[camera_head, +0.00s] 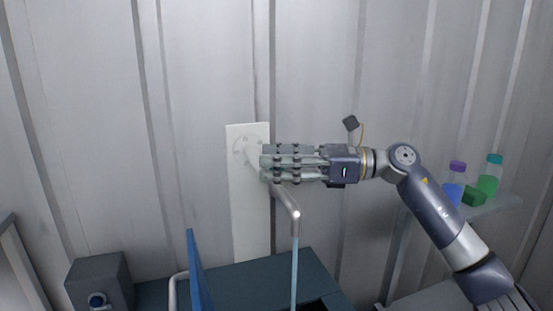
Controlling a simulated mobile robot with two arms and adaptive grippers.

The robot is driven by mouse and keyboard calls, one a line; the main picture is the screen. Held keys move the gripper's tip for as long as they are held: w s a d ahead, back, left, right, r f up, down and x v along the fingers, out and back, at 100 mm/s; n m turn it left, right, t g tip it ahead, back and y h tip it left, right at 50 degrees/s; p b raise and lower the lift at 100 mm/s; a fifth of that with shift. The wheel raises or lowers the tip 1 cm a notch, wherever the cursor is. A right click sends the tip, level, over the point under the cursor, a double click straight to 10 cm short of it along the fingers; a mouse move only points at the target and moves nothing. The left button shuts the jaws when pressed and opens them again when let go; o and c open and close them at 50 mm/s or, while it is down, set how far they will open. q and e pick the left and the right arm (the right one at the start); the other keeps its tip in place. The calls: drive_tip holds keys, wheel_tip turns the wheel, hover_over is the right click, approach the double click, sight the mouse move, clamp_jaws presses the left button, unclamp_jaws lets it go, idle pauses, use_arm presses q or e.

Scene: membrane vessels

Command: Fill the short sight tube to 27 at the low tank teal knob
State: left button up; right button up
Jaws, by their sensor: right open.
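A tall white plate (248,220) is fixed to the ribbed wall, with a pale round fitting (240,148) near its top. My right gripper (266,162) reaches in from the right. Its open fingers lie in front of the plate and partly cover the fitting; I cannot tell whether they touch it. A bent metal spout (288,200) comes out below the fingers. A thin light-blue vertical column (295,270) runs down from its end, like water. I cannot make out a sight tube, its scale or a clearly teal knob. My left gripper is not in view.
A dark grey box (100,275) with a blue round part (97,300) stands lower left. A blue upright panel (197,270) rises beside the dark-topped unit (260,280) under the spout. A shelf (495,205) at right holds purple-capped (453,188) and teal-capped (489,180) bottles.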

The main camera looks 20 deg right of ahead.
clamp_jaws()
